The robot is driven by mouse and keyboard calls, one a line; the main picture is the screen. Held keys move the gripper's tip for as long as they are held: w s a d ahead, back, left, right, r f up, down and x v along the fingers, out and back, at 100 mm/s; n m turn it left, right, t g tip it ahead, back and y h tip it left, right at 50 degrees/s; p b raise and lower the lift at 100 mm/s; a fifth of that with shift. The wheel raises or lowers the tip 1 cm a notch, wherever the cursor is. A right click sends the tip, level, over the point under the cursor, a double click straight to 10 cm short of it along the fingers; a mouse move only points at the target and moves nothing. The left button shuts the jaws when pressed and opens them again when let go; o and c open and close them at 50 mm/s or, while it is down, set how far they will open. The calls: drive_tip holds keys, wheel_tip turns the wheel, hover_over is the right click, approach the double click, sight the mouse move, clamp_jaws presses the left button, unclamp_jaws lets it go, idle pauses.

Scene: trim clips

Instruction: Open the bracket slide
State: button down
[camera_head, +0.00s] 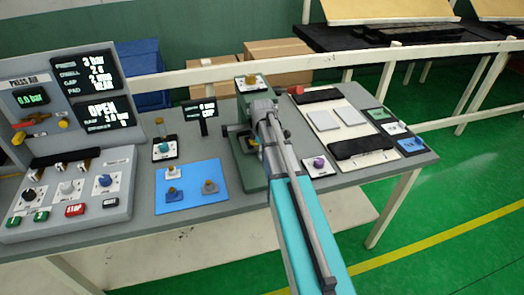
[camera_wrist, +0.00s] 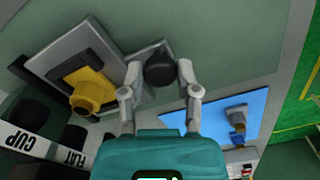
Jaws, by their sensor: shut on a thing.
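In the wrist view my gripper (camera_wrist: 159,70) has its two grey fingers closed around a round black knob (camera_wrist: 160,74). The knob sits at the end of a grey slide (camera_wrist: 88,48), which I take for the bracket slide. A yellow part (camera_wrist: 92,88) stands in a black seat on it. In the head view the green press (camera_head: 250,170) stands at the middle of the bench. My arm covers much of it there, and the knob and fingertips are mostly hidden. I cannot tell how far the slide is out.
A blue mat (camera_head: 200,198) with several small clips lies left of the press. A control console (camera_head: 72,195) is further left; its screen (camera_head: 100,112) reads OPEN. A small display post (camera_head: 203,118) stands behind the mat. A white board (camera_head: 340,122) with pads lies right.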

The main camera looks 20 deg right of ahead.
drive_tip(key=s, duration=0.4)
drive_tip(key=s+a, duration=0.1)
drive_tip(key=s, duration=0.6)
drive_tip(key=shift+s+a, duration=0.15)
drive_tip(key=shift+s, duration=0.2)
drive_tip(key=shift+c, duration=1.7)
unclamp_jaws()
drive_tip(key=shift+w, duration=0.1)
